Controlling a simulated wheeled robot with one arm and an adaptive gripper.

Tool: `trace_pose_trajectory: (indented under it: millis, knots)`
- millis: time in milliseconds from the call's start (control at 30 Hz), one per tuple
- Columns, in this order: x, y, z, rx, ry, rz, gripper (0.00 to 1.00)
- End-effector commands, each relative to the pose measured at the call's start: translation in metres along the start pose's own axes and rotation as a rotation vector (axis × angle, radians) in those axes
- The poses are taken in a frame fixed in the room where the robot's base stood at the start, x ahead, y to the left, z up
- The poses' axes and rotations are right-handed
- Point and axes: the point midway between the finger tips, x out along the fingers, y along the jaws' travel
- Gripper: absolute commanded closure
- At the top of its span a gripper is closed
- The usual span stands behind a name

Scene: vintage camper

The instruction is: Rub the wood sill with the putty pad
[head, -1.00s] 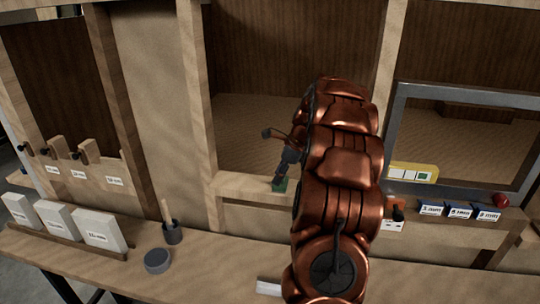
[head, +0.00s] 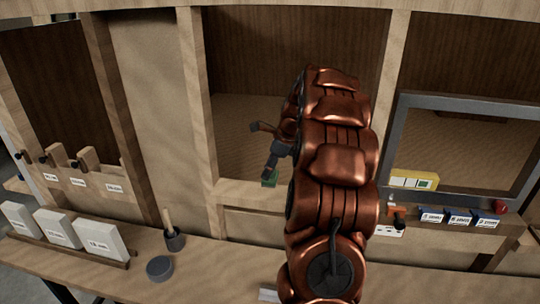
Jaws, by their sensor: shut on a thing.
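My gripper (head: 271,171) points down at the middle window opening and is shut on a small green putty pad (head: 269,179). The pad shows just under the fingertips. The pale wood sill (head: 236,191) runs along the bottom of that opening, between two upright posts. The pad is at the sill's upper, far edge; I cannot tell whether it touches the wood. My copper-coloured arm hides the right part of the sill.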

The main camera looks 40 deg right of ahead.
Motion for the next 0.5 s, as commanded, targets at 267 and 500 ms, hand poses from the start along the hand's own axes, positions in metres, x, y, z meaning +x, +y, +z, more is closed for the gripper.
trace_pose_trajectory:
  millis: [267, 500]
  knots:
    - [-0.025, 0.0, 0.014, -0.006, -0.001, -0.002, 0.95]
    - [-0.028, 0.001, 0.016, -0.007, 0.0, 0.0, 0.95]
